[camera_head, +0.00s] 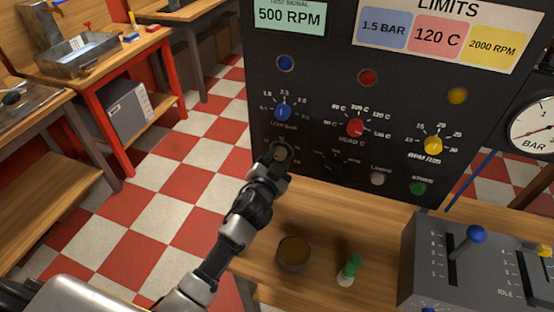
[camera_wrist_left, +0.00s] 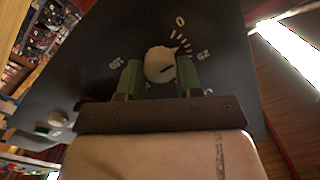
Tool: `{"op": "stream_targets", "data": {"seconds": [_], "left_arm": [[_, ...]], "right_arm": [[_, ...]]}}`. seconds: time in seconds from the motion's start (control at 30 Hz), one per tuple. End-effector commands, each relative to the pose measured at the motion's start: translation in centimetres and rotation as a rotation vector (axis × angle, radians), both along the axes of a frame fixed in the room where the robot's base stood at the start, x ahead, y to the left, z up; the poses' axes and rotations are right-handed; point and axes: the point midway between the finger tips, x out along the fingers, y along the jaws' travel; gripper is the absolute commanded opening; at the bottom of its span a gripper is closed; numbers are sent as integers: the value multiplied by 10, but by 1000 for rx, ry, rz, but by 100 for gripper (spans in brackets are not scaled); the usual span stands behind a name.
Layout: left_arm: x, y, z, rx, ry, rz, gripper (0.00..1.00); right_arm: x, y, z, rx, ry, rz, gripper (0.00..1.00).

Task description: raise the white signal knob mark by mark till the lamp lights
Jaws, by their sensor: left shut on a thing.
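The white signal knob (camera_wrist_left: 159,65) sits on the dark panel (camera_wrist_left: 100,50) in the left wrist view, with tick marks and numbers around it. A dark line shows on its face, but I cannot tell exactly which mark it points to. My left gripper (camera_wrist_left: 160,80) is shut on the knob, one green finger on each side. In the head view the gripper (camera_head: 281,154) reaches the panel below the blue knob (camera_head: 282,112) and mostly hides the white knob. The blue lamp (camera_head: 286,63), red lamp (camera_head: 367,77) and yellow lamp (camera_head: 457,96) show no clear glow.
A red knob (camera_head: 355,127), a yellow knob (camera_head: 433,145), a white button (camera_head: 377,178) and a green button (camera_head: 418,188) are on the panel. A round brown-filled dish (camera_head: 294,253), a green-topped piece (camera_head: 349,270) and a grey lever box (camera_head: 440,262) stand on the bench.

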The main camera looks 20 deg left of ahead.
Motion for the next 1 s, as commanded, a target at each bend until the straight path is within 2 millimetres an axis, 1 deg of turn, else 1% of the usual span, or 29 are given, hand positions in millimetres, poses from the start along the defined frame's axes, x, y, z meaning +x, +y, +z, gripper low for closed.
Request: {"op": "stream_targets", "data": {"seconds": [0.2,0.43,0.7,1.0], "left_arm": [[0,0,0,170,-5,-1,12],[0,0,0,297,-10,0,12],[0,0,0,363,-12,0,12],[0,0,0,372,-13,0,12]], "right_arm": [[0,1,0,2,0,0,47],[0,3,0,4,0,0,47],[0,3,0,4,0,0,47],[0,3,0,4,1,0,47]]}}
